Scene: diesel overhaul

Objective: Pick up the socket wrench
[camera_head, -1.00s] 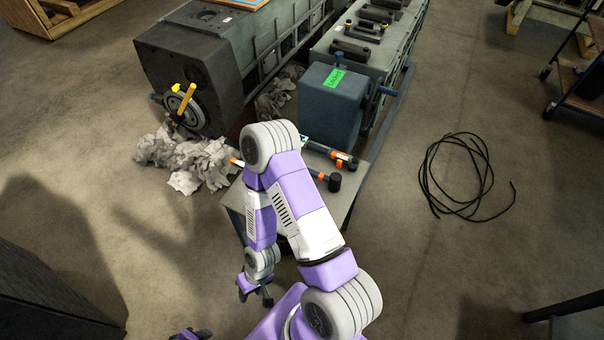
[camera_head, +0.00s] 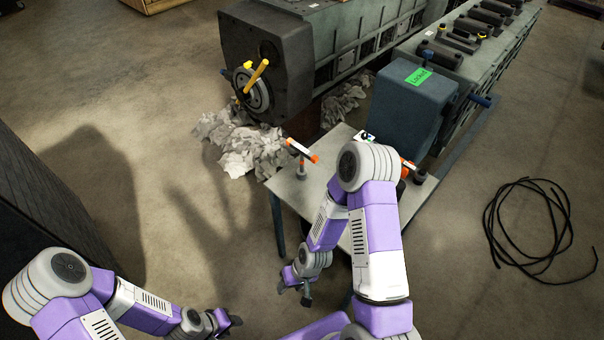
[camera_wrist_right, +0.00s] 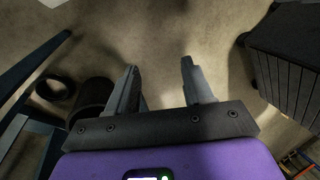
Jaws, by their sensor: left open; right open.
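Tools with orange and black parts lie on a small grey table (camera_head: 285,190), partly hidden behind my right arm. One tool end with orange and white (camera_head: 302,151) shows left of the arm, and another orange and black end (camera_head: 407,166) shows right of it. I cannot tell which is the socket wrench. My right gripper (camera_head: 294,292) is open and empty, low in front of the table. In the right wrist view its open fingers (camera_wrist_right: 160,76) have only floor between them. My left gripper (camera_head: 236,322) is open, at the bottom, left of the right one.
A blue-grey box with a green label (camera_head: 418,105) stands behind the table. A dark engine block (camera_head: 270,50) and crumpled paper (camera_head: 240,145) are at the back left. A black cable coil (camera_head: 530,230) lies on the right. Two dark cylinders (camera_wrist_right: 90,97) show in the right wrist view.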

